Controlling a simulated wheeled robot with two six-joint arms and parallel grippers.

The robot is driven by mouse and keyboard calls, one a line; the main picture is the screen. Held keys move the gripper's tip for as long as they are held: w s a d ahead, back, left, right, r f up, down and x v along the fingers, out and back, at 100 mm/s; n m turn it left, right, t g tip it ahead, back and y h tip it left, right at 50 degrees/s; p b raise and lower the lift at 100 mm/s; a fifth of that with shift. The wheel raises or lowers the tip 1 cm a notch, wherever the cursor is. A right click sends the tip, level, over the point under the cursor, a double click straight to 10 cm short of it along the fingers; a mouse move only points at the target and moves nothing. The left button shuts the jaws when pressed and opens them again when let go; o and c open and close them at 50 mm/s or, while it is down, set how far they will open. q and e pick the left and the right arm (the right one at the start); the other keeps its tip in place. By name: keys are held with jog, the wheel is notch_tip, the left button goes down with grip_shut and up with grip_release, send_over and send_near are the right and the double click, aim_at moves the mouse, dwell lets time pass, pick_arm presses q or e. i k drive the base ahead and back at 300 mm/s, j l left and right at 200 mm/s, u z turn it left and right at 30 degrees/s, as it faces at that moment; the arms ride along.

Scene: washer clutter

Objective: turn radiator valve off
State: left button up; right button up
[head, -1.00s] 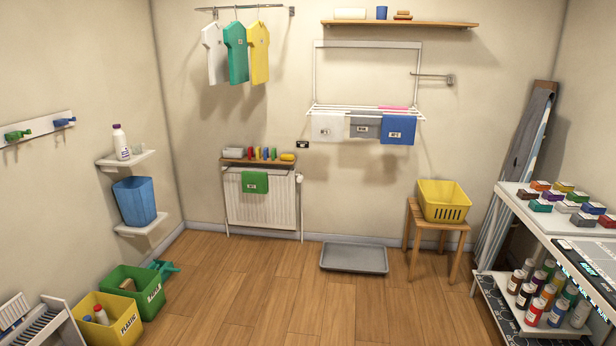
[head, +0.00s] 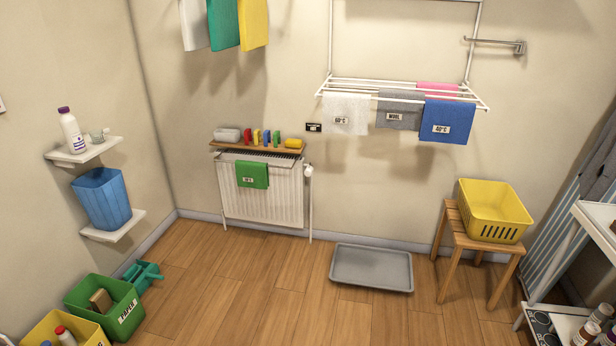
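The white radiator (head: 262,198) hangs on the back wall, left of the middle in the head view. Its white valve (head: 309,170) sits at the upper right end of the radiator, on top of a thin vertical pipe. The valve's setting is too small to read. A green cloth with a label (head: 252,174) hangs over the radiator's front. Neither of my grippers is in view.
A wooden shelf (head: 230,145) with small coloured items sits just above the radiator. A grey tray (head: 371,268) lies on the floor to its right. A wooden stool (head: 450,228) holds a yellow basket (head: 494,210). The floor before the radiator is clear.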

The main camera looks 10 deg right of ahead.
aim_at(309, 171)
jog(key=i+l, duration=0.2)
jog(key=i, duration=0.3)
jog(key=i+l+z, duration=0.15)
jog(key=i, duration=0.35)
jog(key=i+z, duration=0.3)
jog(key=i, duration=0.3)
jog(key=i+j+z, duration=0.25)
jog(key=i, duration=0.3)
